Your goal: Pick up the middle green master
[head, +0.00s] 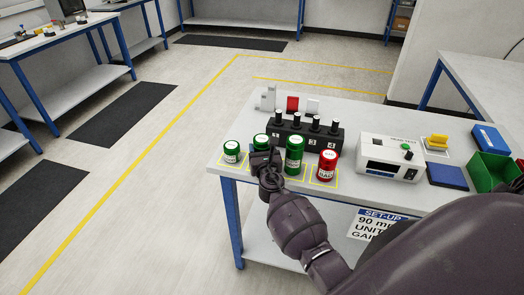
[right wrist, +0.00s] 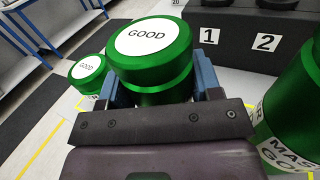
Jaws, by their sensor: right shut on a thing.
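Three green masters stand in a row at the table's front left edge: a left one (head: 232,152), a middle one (head: 261,141) and a taller right one (head: 294,156). My right gripper (head: 265,160) is at the middle green master and hides its lower part. In the right wrist view this master (right wrist: 150,58), with a white "GOOD" top, sits between the blue fingers, which are shut on it. The left green master (right wrist: 88,72) and the tall one (right wrist: 292,110) show on either side. I cannot tell whether the held master touches the table. My left gripper is not in view.
A red master (head: 327,168) stands right of the tall green one. Behind is a black numbered block (head: 310,136) with several black knobs. A white tester box (head: 391,158), a blue pad (head: 447,176) and a green bin (head: 488,171) stand farther right.

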